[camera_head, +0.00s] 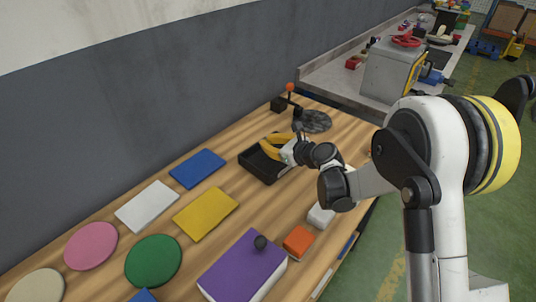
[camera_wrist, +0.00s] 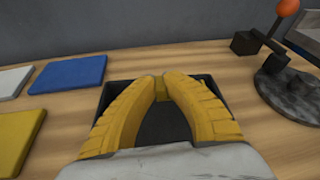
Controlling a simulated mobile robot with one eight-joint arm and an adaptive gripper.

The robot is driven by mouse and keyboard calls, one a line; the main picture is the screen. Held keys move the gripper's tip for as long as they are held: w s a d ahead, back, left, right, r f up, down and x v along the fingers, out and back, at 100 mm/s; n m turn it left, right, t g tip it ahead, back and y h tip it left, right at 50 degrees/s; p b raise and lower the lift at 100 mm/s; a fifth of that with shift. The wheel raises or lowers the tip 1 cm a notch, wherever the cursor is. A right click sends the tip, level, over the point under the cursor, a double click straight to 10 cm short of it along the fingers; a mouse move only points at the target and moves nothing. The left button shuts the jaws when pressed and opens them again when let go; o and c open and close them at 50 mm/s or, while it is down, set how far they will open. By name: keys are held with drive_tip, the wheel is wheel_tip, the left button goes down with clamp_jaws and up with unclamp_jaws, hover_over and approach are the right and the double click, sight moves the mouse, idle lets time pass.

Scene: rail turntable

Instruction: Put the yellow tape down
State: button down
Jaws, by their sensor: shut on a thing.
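My gripper (camera_head: 268,147) has yellow fingers and is over the black open tray (camera_head: 253,172) on the wooden table. In the wrist view the fingertips (camera_wrist: 160,88) come together on a small yellow piece, the yellow tape (camera_wrist: 160,92), held above the tray's far part. The fingers hide most of the tape, and I cannot make it out apart from them in the head view. Whether it touches the tray floor is unclear. The tray also shows in the wrist view (camera_wrist: 205,82), partly behind the fingers.
A blue square (camera_head: 197,168), a white one (camera_head: 147,206) and a yellow one (camera_head: 206,214) lie left of the tray. A dark round base (camera_head: 313,121) and an orange-knobbed lever (camera_head: 290,87) stand beyond it. A purple block (camera_head: 240,268) is nearer. The grey wall (camera_head: 120,110) borders the table.

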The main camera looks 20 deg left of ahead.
wheel_tip(320, 180, down, 4)
drive_tip(key=shift+f+b, duration=0.1)
drive_tip(key=shift+b, duration=0.9)
drive_tip(key=shift+r, duration=0.2)
drive_tip(key=shift+f, duration=0.1)
drive_tip(key=c, duration=1.6)
unclamp_jaws()
drive_tip(key=shift+o, duration=0.2)
drive_tip(key=shift+d+r, duration=0.1)
drive_tip(key=shift+r, duration=0.15)
drive_tip(key=p+v, duration=0.3)
drive_tip(key=v, duration=0.8)
drive_tip(key=shift+s+d+p, duration=0.3)
